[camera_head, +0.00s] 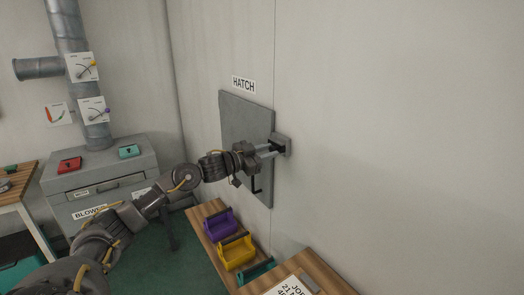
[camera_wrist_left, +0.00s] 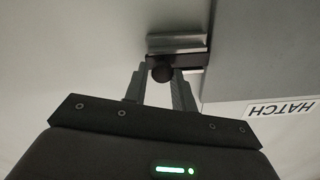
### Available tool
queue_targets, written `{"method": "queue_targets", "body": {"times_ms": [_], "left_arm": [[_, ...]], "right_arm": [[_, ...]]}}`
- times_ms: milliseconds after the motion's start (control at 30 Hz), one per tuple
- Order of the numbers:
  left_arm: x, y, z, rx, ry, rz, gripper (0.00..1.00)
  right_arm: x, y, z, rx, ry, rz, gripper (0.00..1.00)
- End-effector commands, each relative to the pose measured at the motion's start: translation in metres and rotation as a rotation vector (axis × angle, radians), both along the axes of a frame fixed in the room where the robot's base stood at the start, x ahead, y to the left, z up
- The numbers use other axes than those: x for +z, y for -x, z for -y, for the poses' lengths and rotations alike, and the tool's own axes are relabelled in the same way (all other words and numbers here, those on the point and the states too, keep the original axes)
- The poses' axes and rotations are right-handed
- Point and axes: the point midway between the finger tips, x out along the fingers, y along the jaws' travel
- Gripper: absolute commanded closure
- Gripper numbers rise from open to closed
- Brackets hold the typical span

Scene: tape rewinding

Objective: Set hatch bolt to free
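The hatch (camera_head: 245,120) is a flat grey panel on the pale wall, under a HATCH label (camera_head: 243,84). The hatch bolt (camera_head: 286,146) is at its right edge, partly hidden by my gripper in the head view. In the left wrist view the bolt shows as a light bracket (camera_wrist_left: 178,42) with a dark bar reaching the panel's edge and a dark round knob (camera_wrist_left: 162,73). My left gripper (camera_head: 270,150) is at the bolt, its two fingers apart, one on each side of the knob. Whether they press on it I cannot tell. My right gripper is not in view.
A black handle (camera_head: 256,186) is low on the hatch. Below stand purple (camera_head: 218,223) and yellow (camera_head: 237,251) bins by a wooden bench (camera_head: 325,272). A grey blower cabinet (camera_head: 100,180) is at left. The wall right of the bolt is clear.

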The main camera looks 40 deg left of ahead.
Motion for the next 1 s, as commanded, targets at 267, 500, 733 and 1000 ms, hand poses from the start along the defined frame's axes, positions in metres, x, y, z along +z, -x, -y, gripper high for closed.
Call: {"method": "queue_targets", "body": {"times_ms": [267, 500, 733, 1000], "left_arm": [[-0.001, 0.001, 0.0, -0.001, 0.0, -0.002, 0.56], [-0.003, 0.007, -0.004, 0.003, 0.0, -0.002, 0.56], [-0.008, 0.045, -0.019, 0.003, -0.006, -0.004, 0.56], [-0.006, 0.086, -0.034, 0.002, -0.002, -0.005, 0.56]], "right_arm": [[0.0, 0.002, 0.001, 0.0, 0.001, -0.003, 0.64], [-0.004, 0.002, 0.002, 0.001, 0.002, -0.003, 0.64], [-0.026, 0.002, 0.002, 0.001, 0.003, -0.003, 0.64], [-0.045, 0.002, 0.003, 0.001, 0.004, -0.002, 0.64]]}}
